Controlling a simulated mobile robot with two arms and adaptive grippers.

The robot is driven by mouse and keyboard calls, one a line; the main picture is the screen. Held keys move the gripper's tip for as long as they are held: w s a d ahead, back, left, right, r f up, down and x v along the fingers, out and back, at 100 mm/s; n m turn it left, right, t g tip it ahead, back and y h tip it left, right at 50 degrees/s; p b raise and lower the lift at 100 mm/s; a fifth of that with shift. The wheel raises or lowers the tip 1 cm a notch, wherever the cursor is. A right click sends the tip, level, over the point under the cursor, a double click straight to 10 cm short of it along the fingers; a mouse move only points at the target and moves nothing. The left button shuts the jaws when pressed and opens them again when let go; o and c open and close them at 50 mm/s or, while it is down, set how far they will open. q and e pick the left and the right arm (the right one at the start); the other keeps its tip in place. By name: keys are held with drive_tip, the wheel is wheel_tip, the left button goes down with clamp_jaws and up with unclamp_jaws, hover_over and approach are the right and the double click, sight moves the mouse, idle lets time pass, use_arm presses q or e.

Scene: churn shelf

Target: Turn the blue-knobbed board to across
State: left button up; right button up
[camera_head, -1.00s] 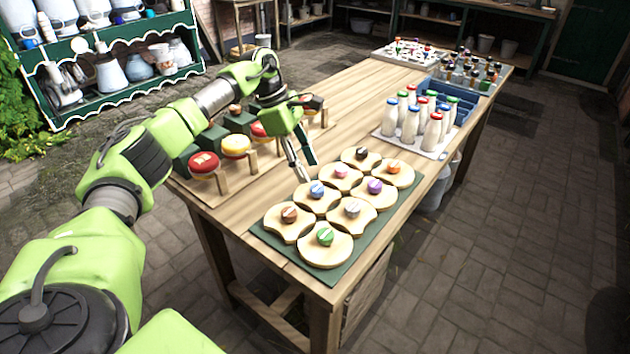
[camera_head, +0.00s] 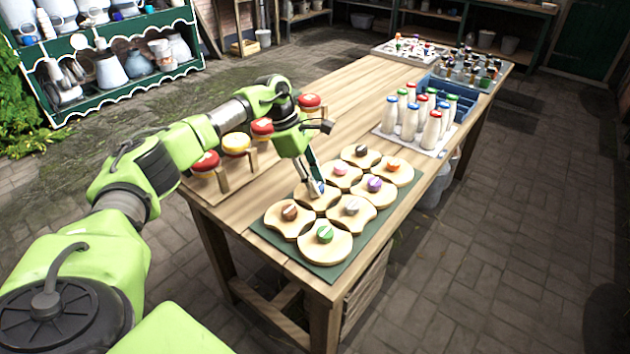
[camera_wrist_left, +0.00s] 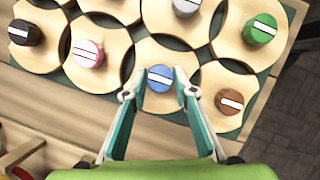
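The blue-knobbed board (camera_head: 317,203) is a pale wooden board with scooped edges. It lies among the other boards on the green mat (camera_head: 268,238). Its blue knob (camera_wrist_left: 159,77) carries a white bar that runs nearly level in the left wrist view. My left gripper (camera_head: 316,187) is down at this board and partly hides the knob in the head view. In the left wrist view its two fingers (camera_wrist_left: 157,86) are apart, one on each side of the blue knob, with small gaps. My right gripper is not in view.
Boards with brown (camera_head: 290,211), green (camera_head: 325,234), grey (camera_head: 352,207), pink (camera_head: 341,170), purple, orange and black knobs lie close around it. Milk bottles (camera_head: 410,122) stand farther back.

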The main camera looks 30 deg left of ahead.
use_arm(q)
drive_tip(key=shift+n, duration=0.4)
drive_tip(key=n, duration=0.1)
drive_tip(key=n+t, duration=0.1)
drive_tip(key=n, duration=0.1)
drive_tip(key=shift+s+n+t+y+p, duration=0.15)
drive_tip(key=shift+n+t+y+p, duration=0.15)
drive_tip(key=shift+p, duration=0.1)
drive_tip(key=n, duration=0.2)
drive_tip(key=n+t+y, duration=0.1)
drive_tip(key=n, duration=0.1)
drive_tip(key=shift+d+n+y, duration=0.2)
drive_tip(key=shift+n+y, duration=0.1)
drive_tip(key=n+y+b, duration=0.1)
drive_tip(key=n, duration=0.2)
drive_tip(key=shift+d+n+t, duration=0.1)
drive_tip(key=shift+n+t, duration=0.2)
drive_tip(key=n+y+b, duration=0.1)
drive_tip(key=n, duration=0.2)
drive_tip(key=shift+d+n+y+b, duration=0.1)
drive_tip(key=shift+n+y+b, duration=0.3)
drive_tip(key=shift+n, duration=0.6)
drive_tip(key=shift+n+y+b, duration=0.3)
drive_tip(key=o, duration=1.1)
